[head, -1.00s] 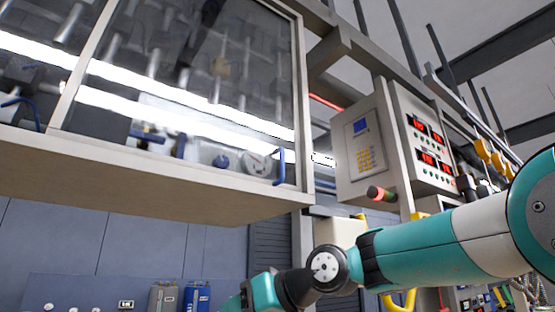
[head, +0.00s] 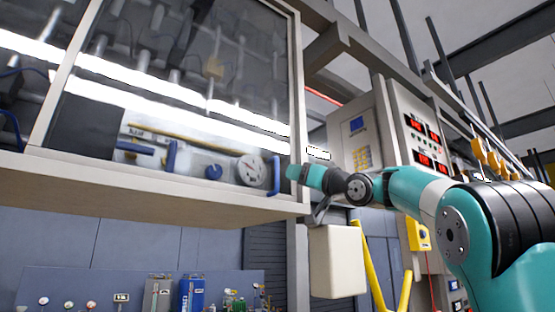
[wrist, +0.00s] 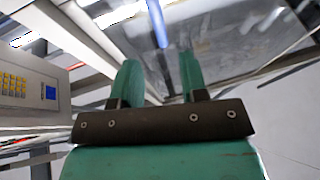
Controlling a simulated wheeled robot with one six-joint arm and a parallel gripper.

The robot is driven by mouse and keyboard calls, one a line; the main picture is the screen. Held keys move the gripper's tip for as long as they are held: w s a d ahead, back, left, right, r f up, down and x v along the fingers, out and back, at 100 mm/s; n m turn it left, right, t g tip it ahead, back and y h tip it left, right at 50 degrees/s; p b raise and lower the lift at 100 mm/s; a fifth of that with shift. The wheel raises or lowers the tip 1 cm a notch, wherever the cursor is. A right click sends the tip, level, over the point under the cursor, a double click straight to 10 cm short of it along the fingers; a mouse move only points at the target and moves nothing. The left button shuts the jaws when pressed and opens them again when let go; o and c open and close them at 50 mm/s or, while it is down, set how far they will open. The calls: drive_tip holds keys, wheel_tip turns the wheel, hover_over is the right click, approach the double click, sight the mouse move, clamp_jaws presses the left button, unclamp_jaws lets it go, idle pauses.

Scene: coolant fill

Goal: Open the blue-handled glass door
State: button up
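The glass door (head: 190,75) has a pale frame and is closed on the cabinet at the upper left of the head view. Its blue handle (head: 276,175) is upright at the lower right corner of the glass. My gripper (head: 292,172) is just right of the handle in the head view. In the wrist view my gripper (wrist: 160,62) is open, with two teal fingers apart and nothing between them. The handle (wrist: 157,22) shows beyond the fingertips, roughly in line with the gap. I see no contact with it.
A keypad box (head: 355,140) and a panel with red displays (head: 425,140) stand right of the cabinet. A pale box (head: 337,262) hangs below my arm, beside a yellow bent tube (head: 375,270). Blue and grey canisters (head: 192,294) stand below the cabinet.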

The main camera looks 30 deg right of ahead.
sight(277, 186)
drive_tip(key=shift+p+x, duration=2.4)
drive_tip(key=shift+x, duration=1.95)
drive_tip(key=shift+f, duration=0.1)
clamp_jaws()
